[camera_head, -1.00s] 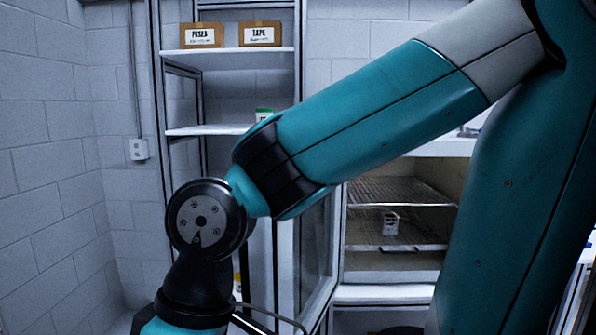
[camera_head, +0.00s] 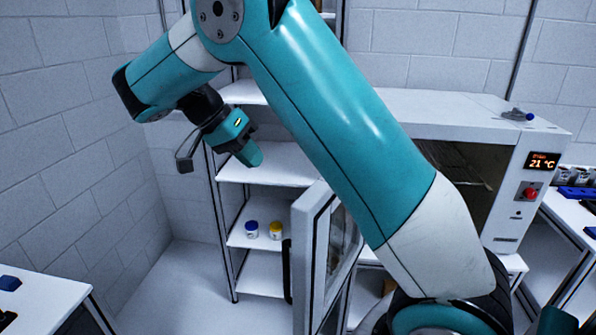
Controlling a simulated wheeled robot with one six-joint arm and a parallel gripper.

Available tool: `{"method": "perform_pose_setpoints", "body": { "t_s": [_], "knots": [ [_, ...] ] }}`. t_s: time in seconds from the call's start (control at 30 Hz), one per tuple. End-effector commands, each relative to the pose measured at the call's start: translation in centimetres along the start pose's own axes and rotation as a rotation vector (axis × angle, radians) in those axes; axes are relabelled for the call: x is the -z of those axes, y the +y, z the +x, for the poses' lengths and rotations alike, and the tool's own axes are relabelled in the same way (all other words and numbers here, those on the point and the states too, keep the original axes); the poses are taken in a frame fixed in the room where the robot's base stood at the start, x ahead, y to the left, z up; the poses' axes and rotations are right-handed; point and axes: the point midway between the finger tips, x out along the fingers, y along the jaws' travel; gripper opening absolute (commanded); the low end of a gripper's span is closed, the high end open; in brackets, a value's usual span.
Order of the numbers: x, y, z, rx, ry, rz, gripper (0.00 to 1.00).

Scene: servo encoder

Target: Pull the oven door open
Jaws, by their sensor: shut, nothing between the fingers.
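The oven (camera_head: 512,205) is a white box with its front opening partly hidden behind my arm. Its white framed door (camera_head: 310,262) with a glass pane stands swung open, out from the oven's left side toward the camera. The door's black upright handle (camera_head: 287,270) is on its outer left face. My gripper (camera_head: 252,156) is up and to the left of the door, apart from the handle and in front of the shelf rack. It is shut and empty.
A white shelf rack (camera_head: 262,163) stands behind my gripper, with a blue-capped jar (camera_head: 251,229) and a yellow-capped jar (camera_head: 276,230) on it. White tables stand at lower left (camera_head: 50,292) and right. Floor left of the door is clear.

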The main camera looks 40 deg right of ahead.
Motion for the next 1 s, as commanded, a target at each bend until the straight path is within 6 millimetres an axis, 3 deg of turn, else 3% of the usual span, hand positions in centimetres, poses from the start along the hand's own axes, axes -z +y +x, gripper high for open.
{"method": "perform_pose_setpoints", "body": {
  "t_s": [0.17, 0.6, 0.8, 1.0],
  "knots": [
    [-0.2, -0.1, 1.4, -0.015, -0.003, 0.039, 0.00],
    [-0.1, 0.2, 10.2, -0.016, -0.003, 0.035, 0.00],
    [0.0, 2.8, 11.0, -0.012, -0.001, 0.034, 0.00],
    [-0.1, 3.7, 11.6, -0.012, -0.002, 0.035, 0.00]
  ]
}}
